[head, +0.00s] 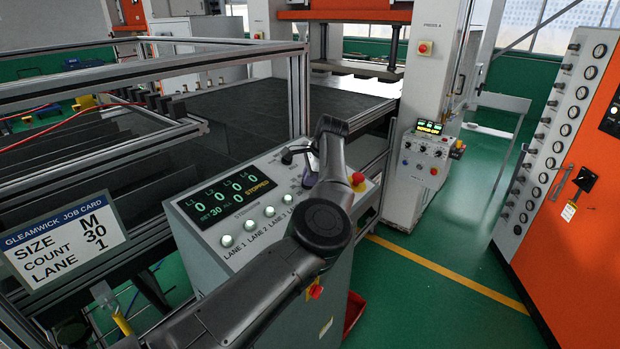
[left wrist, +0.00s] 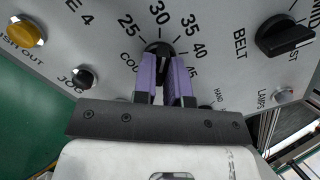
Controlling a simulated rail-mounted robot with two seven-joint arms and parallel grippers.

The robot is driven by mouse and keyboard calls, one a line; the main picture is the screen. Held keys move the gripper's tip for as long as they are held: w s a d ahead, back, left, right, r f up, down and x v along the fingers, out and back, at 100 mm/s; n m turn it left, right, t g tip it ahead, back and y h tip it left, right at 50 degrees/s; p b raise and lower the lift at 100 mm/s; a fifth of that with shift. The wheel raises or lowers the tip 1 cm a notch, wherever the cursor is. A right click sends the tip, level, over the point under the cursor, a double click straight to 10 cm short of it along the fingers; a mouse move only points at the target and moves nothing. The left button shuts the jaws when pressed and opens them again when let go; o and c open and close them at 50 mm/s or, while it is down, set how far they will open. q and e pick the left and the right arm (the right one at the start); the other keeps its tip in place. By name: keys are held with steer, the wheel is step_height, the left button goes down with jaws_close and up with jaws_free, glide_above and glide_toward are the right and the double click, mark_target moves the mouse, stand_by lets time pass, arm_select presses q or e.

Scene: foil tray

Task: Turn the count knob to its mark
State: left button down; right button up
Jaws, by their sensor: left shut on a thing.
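The count knob (left wrist: 158,47) is a black dial, ringed by the numbers 25, 30, 35, 40 and 45. My left gripper (left wrist: 166,62) is shut on it with purple fingers, which also show in the head view (head: 309,172). The fingers hide most of the knob, and I cannot make out its pointer. The job card (head: 65,241) reads size M, count 30, lane 1. The console display (head: 227,198) shows SET 30, zeros for the lanes and STOPPED. My right gripper is not in view.
The belt knob (left wrist: 285,37) sits right of the count knob, and a black jog button (left wrist: 84,78) and a yellow button (left wrist: 27,32) sit left. A red button (head: 357,179) stands at the console's right edge. Metal frame rails (head: 180,58) rise behind the console.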

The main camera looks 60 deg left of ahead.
arm_select(q)
steer(key=shift+r+n, duration=0.1)
steer(key=shift+n, duration=0.7)
steer(key=c, duration=1.2)
jaws_free()
steer(key=shift+o, duration=0.2)
steer(key=p+v, duration=0.1)
steer(key=v, duration=1.2)
steer(key=shift+r+p, duration=0.35)
steer(key=shift+p, duration=0.05)
steer(key=shift+w, duration=0.1)
